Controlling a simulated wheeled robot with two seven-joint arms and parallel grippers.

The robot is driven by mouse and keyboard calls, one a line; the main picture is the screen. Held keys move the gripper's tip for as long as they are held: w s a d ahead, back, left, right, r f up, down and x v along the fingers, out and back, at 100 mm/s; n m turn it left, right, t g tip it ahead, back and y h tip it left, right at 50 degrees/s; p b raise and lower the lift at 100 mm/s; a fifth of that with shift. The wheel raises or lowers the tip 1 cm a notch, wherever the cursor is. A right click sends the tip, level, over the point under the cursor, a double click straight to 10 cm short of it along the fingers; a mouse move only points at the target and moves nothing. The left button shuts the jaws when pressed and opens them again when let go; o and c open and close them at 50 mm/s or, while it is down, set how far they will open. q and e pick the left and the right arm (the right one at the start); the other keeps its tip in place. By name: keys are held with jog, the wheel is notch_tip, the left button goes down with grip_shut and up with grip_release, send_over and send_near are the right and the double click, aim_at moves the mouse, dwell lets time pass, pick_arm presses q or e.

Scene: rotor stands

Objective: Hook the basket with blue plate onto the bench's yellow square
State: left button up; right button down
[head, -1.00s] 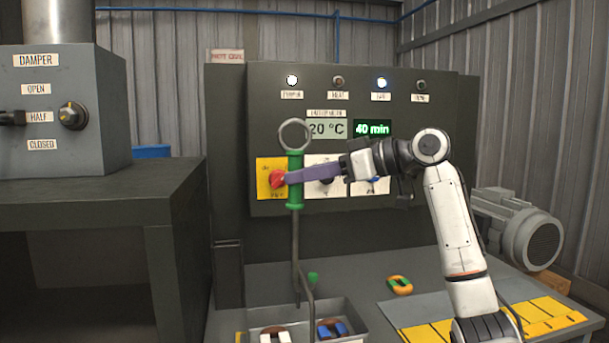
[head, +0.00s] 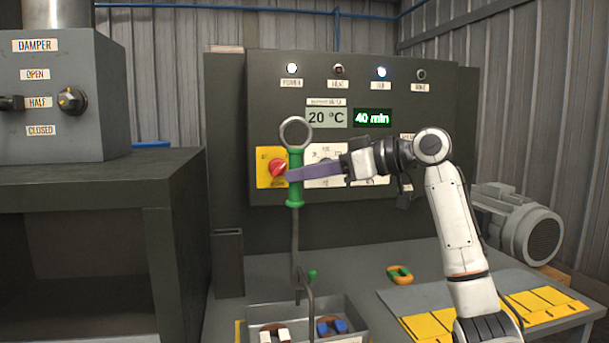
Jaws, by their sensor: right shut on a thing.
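My right gripper (head: 291,176), with long purple fingers, is shut on the green handle (head: 295,195) of an upright hook tool. The tool has a metal ring (head: 295,132) on top and a thin rod with a green-tipped bent hook (head: 312,275) low down. The hook hangs over a grey metal tray (head: 353,315) at the bottom edge. In the tray, a brown piece with blue plates (head: 326,328) lies right of one with white plates (head: 266,336); both are partly cut off. I cannot tell if the hook touches either. Yellow squares (head: 541,297) lie on the bench at the right.
A control panel (head: 430,150) with a red knob (head: 279,168) stands close behind the tool. An orange and green object (head: 399,275) lies on the bench between tray and squares. A motor (head: 520,225) is at the back right, a damper box (head: 60,95) at the left.

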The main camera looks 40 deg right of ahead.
pick_arm(q)
jog(key=shift+w+d+f+b, duration=0.15)
jog(key=shift+f+b, duration=0.25)
jog(key=shift+b, duration=0.2)
jog(key=shift+w+d+f+b, duration=0.15)
jog(key=shift+f+b, duration=0.2)
jog(key=shift+b, duration=0.2)
pick_arm(e)
jog(key=shift+f, duration=1.7)
pick_arm(q)
jog(key=shift+r, duration=0.1)
pick_arm(e)
jog(key=shift+w+a, duration=0.1)
